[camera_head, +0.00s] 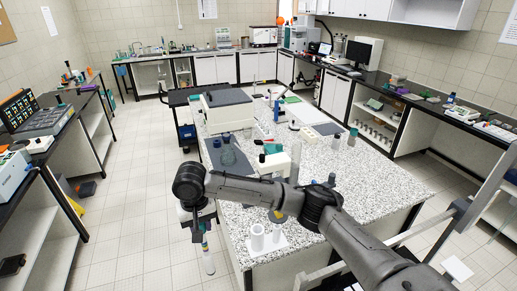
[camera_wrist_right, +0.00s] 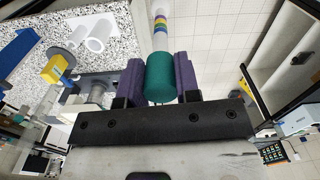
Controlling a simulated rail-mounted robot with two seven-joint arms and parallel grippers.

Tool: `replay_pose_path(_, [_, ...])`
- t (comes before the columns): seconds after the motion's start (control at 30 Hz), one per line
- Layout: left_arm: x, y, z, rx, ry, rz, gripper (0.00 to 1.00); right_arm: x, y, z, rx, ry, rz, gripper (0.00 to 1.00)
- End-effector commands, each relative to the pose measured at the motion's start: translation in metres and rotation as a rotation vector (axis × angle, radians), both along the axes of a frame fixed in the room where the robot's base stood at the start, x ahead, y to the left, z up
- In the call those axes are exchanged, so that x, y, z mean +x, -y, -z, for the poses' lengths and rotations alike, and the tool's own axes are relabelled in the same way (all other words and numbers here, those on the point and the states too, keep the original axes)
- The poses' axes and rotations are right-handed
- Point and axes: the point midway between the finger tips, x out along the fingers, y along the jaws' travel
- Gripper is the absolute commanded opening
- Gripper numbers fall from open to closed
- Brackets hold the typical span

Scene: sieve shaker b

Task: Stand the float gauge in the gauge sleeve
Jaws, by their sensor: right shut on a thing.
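My right gripper (camera_head: 201,226) is shut on the float gauge (camera_head: 209,262), a slim upright stick with coloured bands and a pale lower end. In the right wrist view, the purple fingers (camera_wrist_right: 160,78) clasp its teal top (camera_wrist_right: 161,66), and its coloured bands (camera_wrist_right: 160,27) show beyond. The gauge hangs over the floor, just left of the bench edge. Two white open tubes (camera_head: 258,237) stand on a white base (camera_head: 268,249) at the bench's near left corner, right of the gauge. They also show in the right wrist view (camera_wrist_right: 103,28). I cannot tell which is the gauge sleeve. My left gripper is out of view.
The speckled bench (camera_head: 375,185) has free room on its right side. A yellow-based item (camera_wrist_right: 57,69) stands close to the tubes. A grey mat (camera_head: 228,157) and a large lidded device (camera_head: 227,109) are farther back. Tiled floor (camera_head: 140,240) is clear at left.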

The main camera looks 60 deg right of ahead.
Motion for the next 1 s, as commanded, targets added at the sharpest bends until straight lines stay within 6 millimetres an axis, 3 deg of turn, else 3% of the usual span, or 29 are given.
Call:
replay_pose_path(0.03, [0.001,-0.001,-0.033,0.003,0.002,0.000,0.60,0.002,0.029,-0.021,-0.001,-0.007,0.090,0.00])
replay_pose_path(0.2, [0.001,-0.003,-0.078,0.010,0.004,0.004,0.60,-0.002,0.113,-0.038,-0.003,-0.007,0.342,0.00])
replay_pose_path(0.4, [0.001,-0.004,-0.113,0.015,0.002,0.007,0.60,-0.018,0.188,-0.051,-0.002,-0.004,0.555,0.00])
replay_pose_path(0.5, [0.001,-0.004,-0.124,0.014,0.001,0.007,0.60,-0.026,0.213,-0.056,-0.001,-0.003,0.623,0.00])
replay_pose_path(0.7, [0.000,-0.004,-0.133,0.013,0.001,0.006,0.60,-0.037,0.239,-0.059,-0.001,-0.002,0.694,0.00])
replay_pose_path(1.0, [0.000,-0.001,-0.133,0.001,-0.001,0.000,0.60,-0.038,0.243,-0.051,0.000,0.000,0.707,0.00])
